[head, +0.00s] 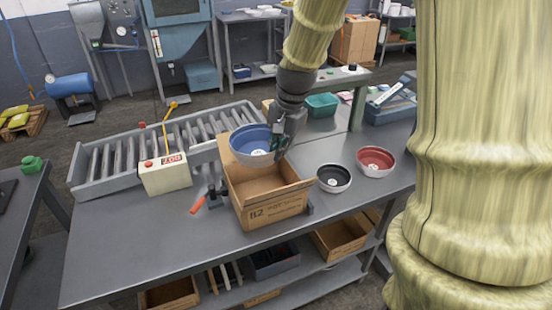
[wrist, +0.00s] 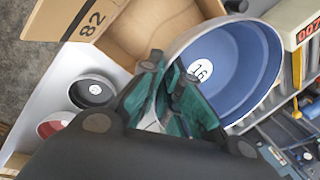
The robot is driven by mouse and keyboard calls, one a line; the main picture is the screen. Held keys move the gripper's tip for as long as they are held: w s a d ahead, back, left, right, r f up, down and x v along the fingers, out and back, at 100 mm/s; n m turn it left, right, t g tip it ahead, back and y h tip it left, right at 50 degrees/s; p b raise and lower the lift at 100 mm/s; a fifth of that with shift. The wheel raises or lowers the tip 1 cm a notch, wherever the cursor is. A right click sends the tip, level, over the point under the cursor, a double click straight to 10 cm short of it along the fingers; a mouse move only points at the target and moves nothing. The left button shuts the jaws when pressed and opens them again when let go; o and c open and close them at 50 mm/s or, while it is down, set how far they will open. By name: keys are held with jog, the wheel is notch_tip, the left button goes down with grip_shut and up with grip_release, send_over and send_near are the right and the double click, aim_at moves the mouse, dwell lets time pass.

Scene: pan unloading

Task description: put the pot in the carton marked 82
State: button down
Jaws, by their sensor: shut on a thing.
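My gripper (head: 278,147) is shut on the rim of a blue pot (head: 246,138) with a pale outside. In the wrist view the gripper (wrist: 170,85) grips the near wall of the pot (wrist: 245,62), which has a white round label reading 16 on its inside bottom. The open cardboard carton (head: 262,214) marked 82 stands on the table below. The pot hangs above the carton's back part, tilted slightly. The carton (wrist: 97,22) also shows at the upper left of the wrist view, with its inside partly hidden by the pot.
A black pan (head: 333,178) and a red pan (head: 375,161) stand right of the carton. A roller conveyor (head: 120,150) runs behind. The table's left front is clear.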

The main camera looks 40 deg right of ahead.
jog(key=shift+w+f, duration=0.2)
jog(key=shift+f, duration=0.2)
jog(key=f, duration=0.5)
jog(key=shift+s+p, duration=0.3)
jog(key=shift+p, duration=0.1)
jog(key=shift+f, duration=0.15)
jog(key=c, duration=1.6)
grip_release()
jog(key=shift+c, duration=0.2)
